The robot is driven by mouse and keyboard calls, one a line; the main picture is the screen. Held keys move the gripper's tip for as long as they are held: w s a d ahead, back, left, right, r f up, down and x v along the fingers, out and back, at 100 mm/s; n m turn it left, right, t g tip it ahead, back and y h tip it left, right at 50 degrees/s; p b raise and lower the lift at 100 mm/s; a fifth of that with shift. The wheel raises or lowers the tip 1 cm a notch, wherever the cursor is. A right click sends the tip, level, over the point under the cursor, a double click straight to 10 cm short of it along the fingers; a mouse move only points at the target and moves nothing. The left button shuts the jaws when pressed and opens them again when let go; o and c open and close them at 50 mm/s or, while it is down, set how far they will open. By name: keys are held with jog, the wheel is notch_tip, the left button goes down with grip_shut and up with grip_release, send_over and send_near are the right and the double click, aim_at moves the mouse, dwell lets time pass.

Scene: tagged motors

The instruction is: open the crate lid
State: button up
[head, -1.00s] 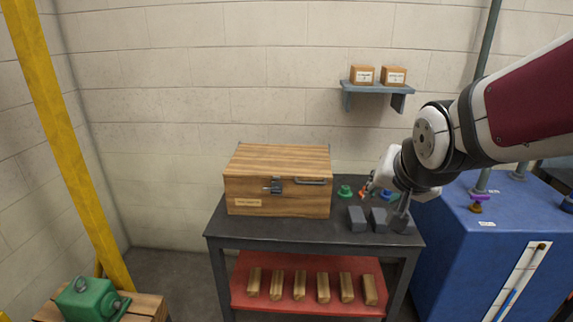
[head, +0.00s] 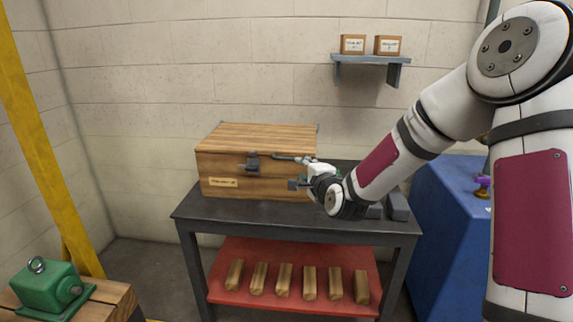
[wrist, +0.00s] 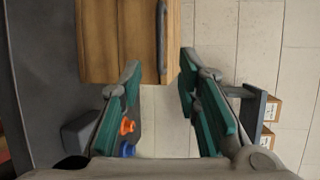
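The wooden crate (head: 262,189) stands on the dark table, its lid (head: 255,138) shut. A dark latch (head: 251,163) is on its front, and a grey bar handle (head: 284,157) sits to the right of the latch. The crate (wrist: 115,40) and handle (wrist: 161,40) also show in the wrist view. My gripper (head: 300,174) is at the front right of the crate, close to the handle. In the wrist view my gripper (wrist: 160,78) is open, with green-padded fingers apart. The handle's near end appears between the fingertips; I cannot tell whether they touch it.
The dark table (head: 245,220) has a red lower shelf (head: 225,290) with several wooden blocks. Grey blocks (head: 398,206) stand at the table's right. Orange (wrist: 127,127) and blue (wrist: 128,149) pieces show in the wrist view. A wall shelf (head: 370,60) holds two small boxes. A blue cabinet (head: 430,230) stands right.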

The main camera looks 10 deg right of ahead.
aim_at(291, 159)
jog(key=b+x, duration=0.1)
jog(key=x, duration=1.2)
jog(key=shift+w+b, duration=0.2)
jog(key=shift+b, duration=0.2)
jog(key=shift+f, duration=0.15)
grip_shut()
